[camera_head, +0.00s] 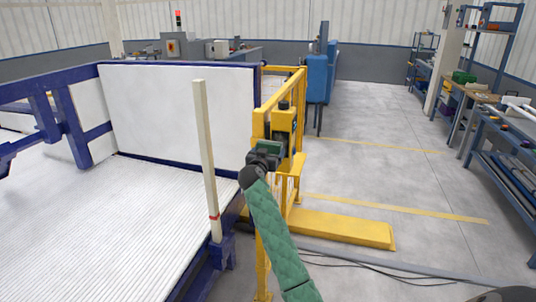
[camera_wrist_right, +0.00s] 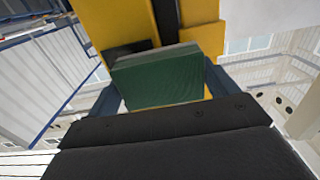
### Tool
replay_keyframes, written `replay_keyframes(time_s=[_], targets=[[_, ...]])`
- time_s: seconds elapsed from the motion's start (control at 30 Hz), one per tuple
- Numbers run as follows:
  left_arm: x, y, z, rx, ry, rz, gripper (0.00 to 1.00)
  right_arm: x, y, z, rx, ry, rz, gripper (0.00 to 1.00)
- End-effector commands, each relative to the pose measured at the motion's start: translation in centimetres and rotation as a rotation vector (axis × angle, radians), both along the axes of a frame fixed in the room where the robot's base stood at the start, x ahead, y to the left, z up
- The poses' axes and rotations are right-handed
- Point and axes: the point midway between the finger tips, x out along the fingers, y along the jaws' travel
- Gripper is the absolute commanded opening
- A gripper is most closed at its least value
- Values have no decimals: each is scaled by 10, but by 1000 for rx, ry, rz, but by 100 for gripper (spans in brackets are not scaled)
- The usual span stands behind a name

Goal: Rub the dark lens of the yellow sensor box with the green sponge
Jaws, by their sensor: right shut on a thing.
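The yellow sensor box (camera_head: 285,117) is mounted on the yellow frame in the middle of the head view. Its dark front area is partly hidden behind my right gripper (camera_head: 265,156). The gripper is shut on the green sponge (camera_head: 273,146), right in front of the box's lower part. In the right wrist view the sponge (camera_wrist_right: 158,82) has a grey layer along its upper edge. The yellow box (camera_wrist_right: 122,22) is just behind it, with a dark strip and a dark patch showing. Whether sponge and lens touch, I cannot tell. My left gripper is not in view.
A pale upright post (camera_head: 205,155) stands left of my right arm, by the blue-framed conveyor (camera_head: 100,225). The yellow frame (camera_head: 345,228) has a low base at right. Cables (camera_head: 370,268) lie on the floor. Workbenches (camera_head: 505,150) stand at right; the floor between is free.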

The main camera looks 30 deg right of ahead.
Motion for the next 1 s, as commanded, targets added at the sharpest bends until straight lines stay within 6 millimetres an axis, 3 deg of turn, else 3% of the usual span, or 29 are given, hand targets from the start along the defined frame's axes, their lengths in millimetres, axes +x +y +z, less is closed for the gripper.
replay_keyframes(time_s=[0.47,1.0], targets=[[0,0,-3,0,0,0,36,3,-5,0,0,0,0,68],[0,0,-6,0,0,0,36,-23,-24,0,0,0,0,68]])
